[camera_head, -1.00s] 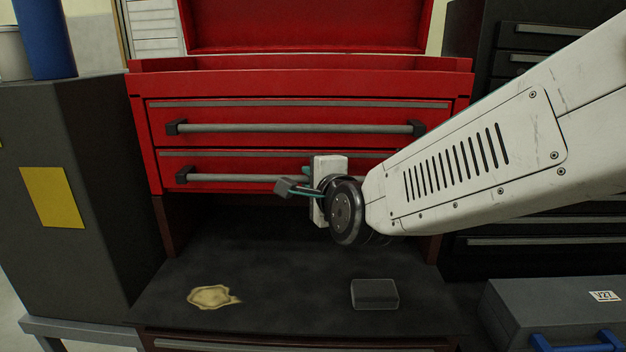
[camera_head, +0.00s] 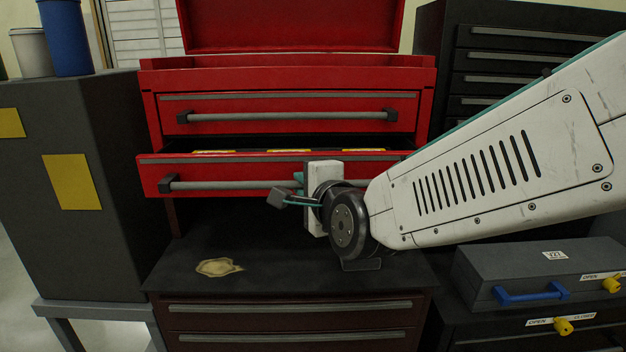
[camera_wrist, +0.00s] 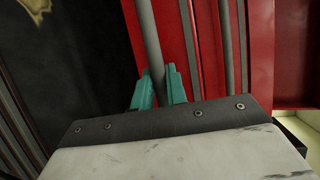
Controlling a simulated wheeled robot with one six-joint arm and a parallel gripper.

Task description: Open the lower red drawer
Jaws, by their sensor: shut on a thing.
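The lower red drawer (camera_head: 215,169) is pulled partly out of the red tool chest, and its dark inside with yellow items shows behind the front. Its long grey bar handle (camera_head: 235,185) runs across the front. My gripper (camera_head: 300,184) is at the handle, right of its middle in the head view. In the wrist view the teal fingers (camera_wrist: 158,88) sit on either side of the handle bar (camera_wrist: 150,40), shut on it. The fingertips are partly hidden in the head view. The upper red drawer (camera_head: 290,104) is closed.
A black worktop (camera_head: 200,250) with a tan stain (camera_head: 218,267) lies below the drawer. A dark cabinet (camera_head: 110,180) stands at left. A grey case (camera_head: 520,271) with a blue handle stands at right. Room in front of the drawer is clear.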

